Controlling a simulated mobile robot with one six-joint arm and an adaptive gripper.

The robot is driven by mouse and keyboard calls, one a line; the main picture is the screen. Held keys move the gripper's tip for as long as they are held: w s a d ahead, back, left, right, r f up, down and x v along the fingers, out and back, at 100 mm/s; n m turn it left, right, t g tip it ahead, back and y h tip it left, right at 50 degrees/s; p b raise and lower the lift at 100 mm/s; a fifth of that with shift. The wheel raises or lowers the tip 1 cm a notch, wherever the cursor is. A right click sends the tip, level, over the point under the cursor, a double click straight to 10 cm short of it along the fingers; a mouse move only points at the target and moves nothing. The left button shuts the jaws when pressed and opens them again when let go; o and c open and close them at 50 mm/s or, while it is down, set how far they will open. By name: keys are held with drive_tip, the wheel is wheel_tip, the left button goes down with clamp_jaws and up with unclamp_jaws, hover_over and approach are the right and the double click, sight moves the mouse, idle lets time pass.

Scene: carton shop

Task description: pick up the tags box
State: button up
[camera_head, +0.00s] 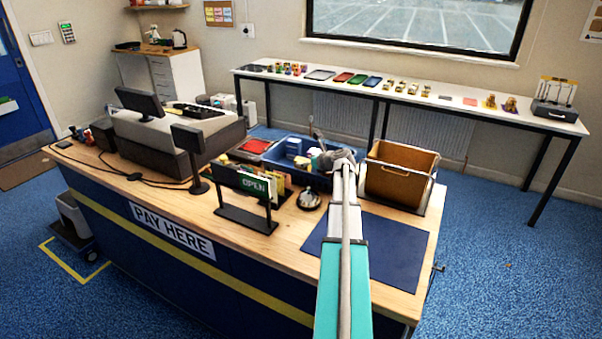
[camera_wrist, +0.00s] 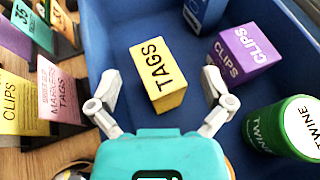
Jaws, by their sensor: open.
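The tags box (camera_wrist: 158,74) is a small yellow carton with "TAGS" in black on its top face. It lies in a blue bin (camera_wrist: 115,30), turned slightly in the wrist view. My gripper (camera_wrist: 161,80) is open, with one finger to the left of the box and one to the right. No contact shows, and the height gap is hard to judge. In the head view, my gripper (camera_head: 332,160) is over the blue bin on the counter, and my arm hides part of it. I cannot pick out the tags box there.
A purple clips box (camera_wrist: 243,53), a green twine tin (camera_wrist: 285,128) and a blue box (camera_wrist: 205,12) are also in the bin. A card rack (camera_wrist: 62,85) stands left of the bin. A brown crate (camera_head: 400,178) is to the right. The blue mat (camera_head: 395,250) is clear beside my arm.

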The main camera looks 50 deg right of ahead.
drive_tip(key=shift+c, duration=0.3)
drive_tip(key=c, duration=1.3)
